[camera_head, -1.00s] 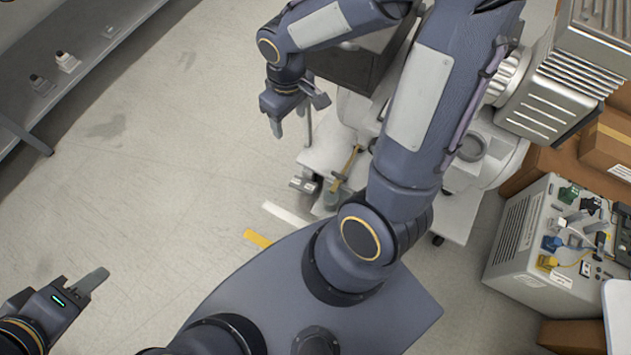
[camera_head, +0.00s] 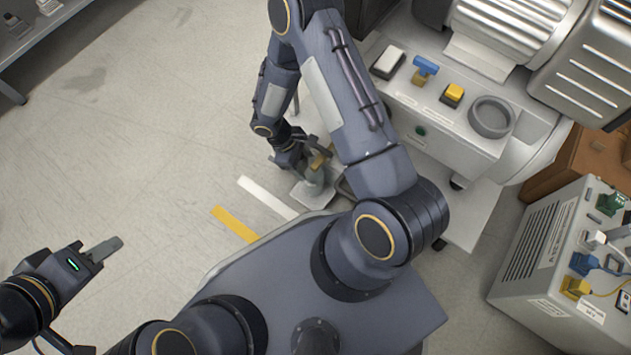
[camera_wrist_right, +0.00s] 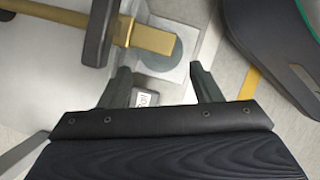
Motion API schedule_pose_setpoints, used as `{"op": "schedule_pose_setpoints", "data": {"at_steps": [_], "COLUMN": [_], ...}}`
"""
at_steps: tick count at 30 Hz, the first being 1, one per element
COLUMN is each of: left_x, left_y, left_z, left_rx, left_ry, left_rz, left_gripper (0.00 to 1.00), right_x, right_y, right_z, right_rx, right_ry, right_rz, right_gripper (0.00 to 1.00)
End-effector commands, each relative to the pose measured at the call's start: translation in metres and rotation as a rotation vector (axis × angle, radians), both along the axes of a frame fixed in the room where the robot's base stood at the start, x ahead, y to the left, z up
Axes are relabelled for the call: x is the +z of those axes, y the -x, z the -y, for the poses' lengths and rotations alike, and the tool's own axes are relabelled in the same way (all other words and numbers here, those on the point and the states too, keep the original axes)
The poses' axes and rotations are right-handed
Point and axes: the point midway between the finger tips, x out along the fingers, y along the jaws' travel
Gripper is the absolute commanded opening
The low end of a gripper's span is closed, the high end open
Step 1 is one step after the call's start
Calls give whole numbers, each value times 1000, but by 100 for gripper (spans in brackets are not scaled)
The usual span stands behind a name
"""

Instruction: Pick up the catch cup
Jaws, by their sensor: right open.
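The catch cup (camera_head: 313,181), grey-green and round, stands low on a pale square plate (camera_head: 306,196) beside the compressor cart. In the right wrist view the cup (camera_wrist_right: 163,52) is beyond the fingertips, with a brass pipe (camera_wrist_right: 150,38) crossing above part of it. My right gripper (camera_head: 300,160) is down close to the cup, partly overlapping it in the head view. In the wrist view the right gripper (camera_wrist_right: 161,80) is open, its fingers apart with nothing held between them. My left gripper (camera_head: 104,250) is over bare floor at the lower left, away from the cup; its finger gap is unclear.
The white cart (camera_head: 455,125) carries a blue-handled valve (camera_head: 425,68), a yellow button (camera_head: 453,94) and a grey ring (camera_head: 491,117). A grey equipment box (camera_head: 545,250) stands at right. A yellow floor stripe (camera_head: 234,224) and clear floor lie left of the cup.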

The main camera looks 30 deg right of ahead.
Motion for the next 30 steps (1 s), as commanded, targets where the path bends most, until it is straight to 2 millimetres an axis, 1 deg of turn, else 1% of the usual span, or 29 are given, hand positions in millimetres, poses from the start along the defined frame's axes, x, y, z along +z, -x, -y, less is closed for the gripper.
{"op": "schedule_pose_setpoints", "data": {"at_steps": [1,5,8,11,13,19,20,28,30], "left_x": [-5,-16,-29,-35,-36,-34,-34,-34,-34], "left_y": [0,0,0,0,0,0,0,0,0], "left_z": [0,0,0,0,0,0,0,0,0], "left_rx": [0,0,0,0,0,0,0,0,0], "left_ry": [0,0,0,0,0,0,0,0,0], "left_rz": [0,0,0,-1,-1,0,0,0,0], "left_gripper": [36,36,36,36,36,36,36,36,36], "right_x": [-6,-21,-38,-49,-52,-50,-50,-50,-50], "right_y": [1,5,9,13,14,14,14,14,14], "right_z": [1,3,6,10,11,11,11,11,11], "right_rx": [-1,-1,0,-3,-1,-2,-2,-2,-2], "right_ry": [1,0,0,1,0,1,1,1,1], "right_rz": [0,-1,-1,-2,0,1,1,1,1], "right_gripper": [58,58,58,58,58,58,55,20,18]}}
